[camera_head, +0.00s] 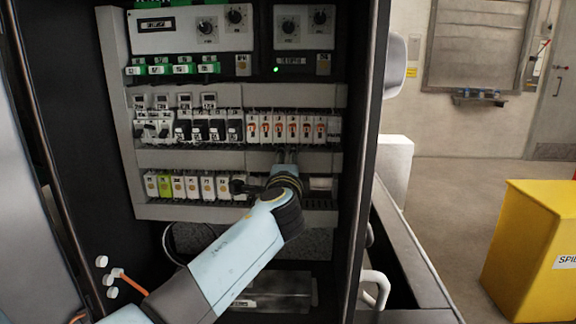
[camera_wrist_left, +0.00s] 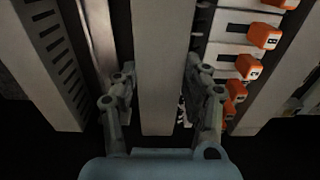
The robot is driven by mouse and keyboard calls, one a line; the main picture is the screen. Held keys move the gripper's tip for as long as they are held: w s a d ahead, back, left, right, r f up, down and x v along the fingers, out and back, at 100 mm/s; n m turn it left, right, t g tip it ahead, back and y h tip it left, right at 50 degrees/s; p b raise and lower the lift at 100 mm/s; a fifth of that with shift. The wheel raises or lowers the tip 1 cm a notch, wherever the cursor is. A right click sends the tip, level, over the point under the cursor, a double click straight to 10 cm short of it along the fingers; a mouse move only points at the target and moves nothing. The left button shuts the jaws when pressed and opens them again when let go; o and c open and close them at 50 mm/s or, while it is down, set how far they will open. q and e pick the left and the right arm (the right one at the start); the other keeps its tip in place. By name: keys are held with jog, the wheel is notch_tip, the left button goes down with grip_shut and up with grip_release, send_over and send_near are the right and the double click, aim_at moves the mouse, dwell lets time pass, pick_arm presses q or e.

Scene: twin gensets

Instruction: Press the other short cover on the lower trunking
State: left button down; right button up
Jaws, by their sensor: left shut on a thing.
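My left gripper (camera_head: 285,158) reaches into the open cabinet from below, near the right end of the trunking between the two lower device rows. In the left wrist view its fingers (camera_wrist_left: 162,92) lie on both sides of a plain grey strip, shut on it; I take it for the short cover (camera_wrist_left: 162,60). The cover is hard to make out in the head view, behind my wrist. The lower trunking (camera_head: 180,212) runs under the bottom device row; its right part, beside my wrist, shows dark slots. My right gripper is out of view.
A row of orange-toggled breakers (camera_head: 293,128) sits just above my gripper and close beside a finger in the wrist view (camera_wrist_left: 247,66). Bottom-row devices (camera_head: 192,186) stand to the left. The cabinet's right edge (camera_head: 366,130) is close. A yellow bin (camera_head: 530,250) stands outside.

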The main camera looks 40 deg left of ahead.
pick_arm(q)
jog(key=shift+w, duration=0.1)
jog(key=c, duration=0.5)
grip_release()
jog(key=shift+a, duration=0.1)
jog(key=shift+c, duration=0.2)
